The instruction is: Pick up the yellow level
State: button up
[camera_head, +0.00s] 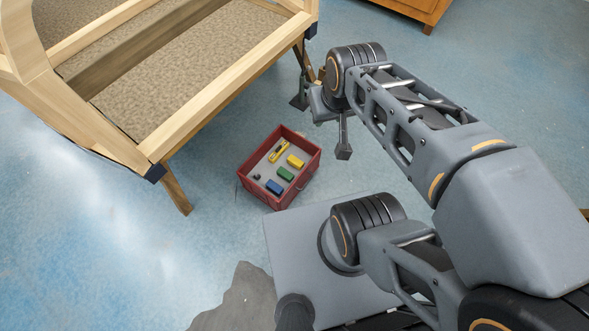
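A red open-topped box (307,183) stands on the blue floor. Two yellow things lie in it: a short yellow block (295,161) and a narrower yellow piece (279,150) near the far wall. They are too small to tell which is the level. My gripper (322,124) is above and to the right of the box, apart from it. Its two fingers appear spread, one toward the left and one pointing down, with nothing between them.
A green block (285,174), a blue block (274,187) and small dark bits also lie in the box. A wooden frame (215,105) on legs stands left of my gripper. A wooden cabinet (415,8) is at the top.

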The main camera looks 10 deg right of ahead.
aim_at(275, 155)
jog(key=u, duration=1.95)
jog(key=k, duration=0.6)
jog(key=z, duration=0.55)
jog(key=i, duration=0.9)
jog(key=u, duration=0.1)
